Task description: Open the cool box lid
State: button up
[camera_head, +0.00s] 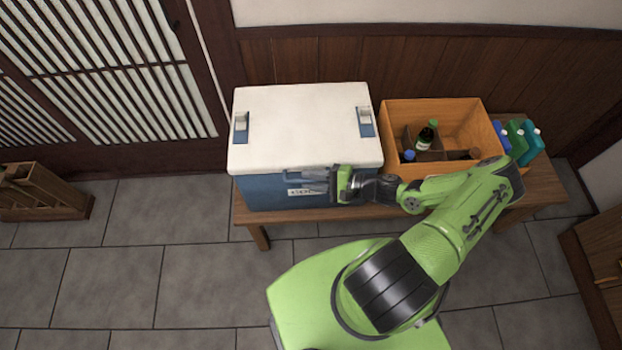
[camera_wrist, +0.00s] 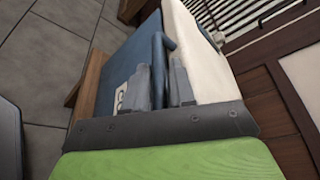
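The cool box has a blue body (camera_head: 262,194) and a white lid (camera_head: 300,125). The lid lies flat and closed on top, with two blue-and-white latches, the left latch (camera_head: 241,127) and the right latch (camera_head: 365,121). My gripper (camera_head: 318,186) is at the box's front face, just below the lid's front edge, toward the right. In the wrist view its two fingers (camera_wrist: 163,86) stand apart, with the blue body (camera_wrist: 134,58) and white lid (camera_wrist: 203,52) beyond. A blue bar-like part (camera_wrist: 164,45) sticks out near the fingertips. I cannot tell whether the fingers touch the box.
The box stands on a wooden bench (camera_head: 335,213). To its right is an orange crate (camera_head: 440,108) holding bottles, with coloured containers (camera_head: 525,140) beyond. A wooden wall panel (camera_head: 420,65) is close behind. A wooden rack (camera_head: 45,190) is on the floor at left. Grey floor tiles (camera_head: 120,280) are clear in front.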

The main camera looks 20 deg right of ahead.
jog(key=shift+w+a, duration=0.1)
jog(key=shift+a, duration=0.05)
grip_shut()
